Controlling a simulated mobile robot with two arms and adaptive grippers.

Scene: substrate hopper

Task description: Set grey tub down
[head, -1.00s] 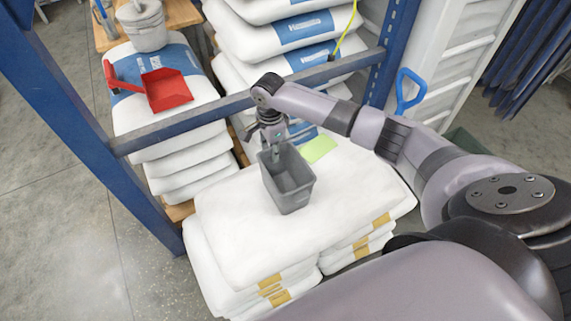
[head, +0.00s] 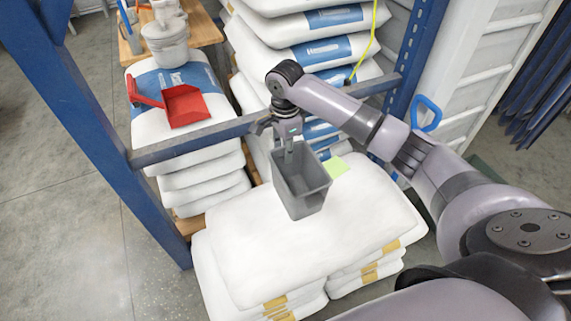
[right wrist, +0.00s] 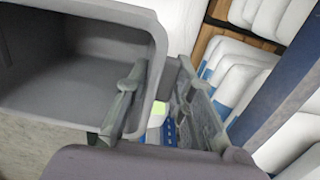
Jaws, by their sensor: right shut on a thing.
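The grey tub (head: 305,195) is an open rectangular box that looks empty. In the head view it appears over the white sack stack (head: 250,255), roughly upright; whether its base touches the sack I cannot tell. My right gripper (head: 287,150) is shut on the tub's rim at its far side. In the right wrist view the tub (right wrist: 70,75) fills the upper left, and the fingers of my right gripper (right wrist: 160,95) straddle its wall. My left gripper is not in view.
A pale green note (head: 337,166) lies on the sack behind the tub. A blue rack beam (head: 195,145) crosses close behind my gripper. A red scoop (head: 187,105) and a white bucket (head: 167,45) are at the back left. The sack's front is bare.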

